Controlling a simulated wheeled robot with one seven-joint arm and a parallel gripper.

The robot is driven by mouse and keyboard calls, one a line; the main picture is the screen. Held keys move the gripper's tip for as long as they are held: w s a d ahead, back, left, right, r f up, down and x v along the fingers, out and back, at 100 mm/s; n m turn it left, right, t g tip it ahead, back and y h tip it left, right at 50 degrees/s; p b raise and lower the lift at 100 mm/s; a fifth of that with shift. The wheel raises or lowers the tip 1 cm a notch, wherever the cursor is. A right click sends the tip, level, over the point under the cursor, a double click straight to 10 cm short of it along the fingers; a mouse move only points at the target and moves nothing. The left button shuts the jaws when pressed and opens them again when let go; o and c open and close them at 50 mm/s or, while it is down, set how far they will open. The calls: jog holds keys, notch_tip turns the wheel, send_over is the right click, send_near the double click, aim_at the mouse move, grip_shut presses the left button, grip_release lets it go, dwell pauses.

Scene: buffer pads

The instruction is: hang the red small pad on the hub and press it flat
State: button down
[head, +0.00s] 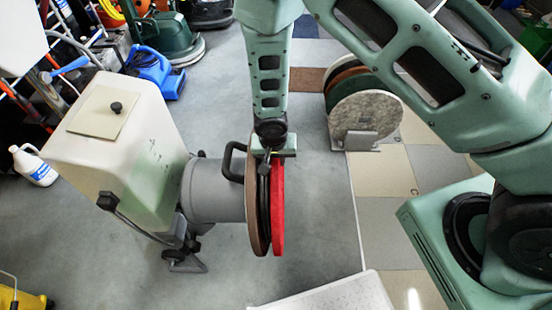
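The red small pad (278,210) stands upright, seen nearly edge-on, at the right face of the floor machine's head. A black disc (264,205), which looks like the hub side, is just left of it, and a brown disc (254,225) is left of that. The red pad looks parallel to the black disc and very close to it; I cannot tell whether they touch all over. My gripper (269,160) points down at the top edge of the red pad. Its fingertips are small and partly hidden, so its grip is unclear.
The machine has a cream tank (125,165) and a black handle (232,160) near my gripper. A rack with several round pads (366,115) stands at the upper right. A pale tabletop corner (335,292) is at the bottom. Grey floor right of the red pad is clear.

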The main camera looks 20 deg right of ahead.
jog(key=c, duration=1.1)
grip_release()
jog(key=shift+c, duration=0.2)
jog(key=shift+f, duration=0.1)
notch_tip(320, 180, up, 17)
jog(key=s+a, duration=0.1)
jog(key=s, duration=0.1)
jog(key=shift+s+a, duration=0.2)
jog(key=shift+a, duration=0.15)
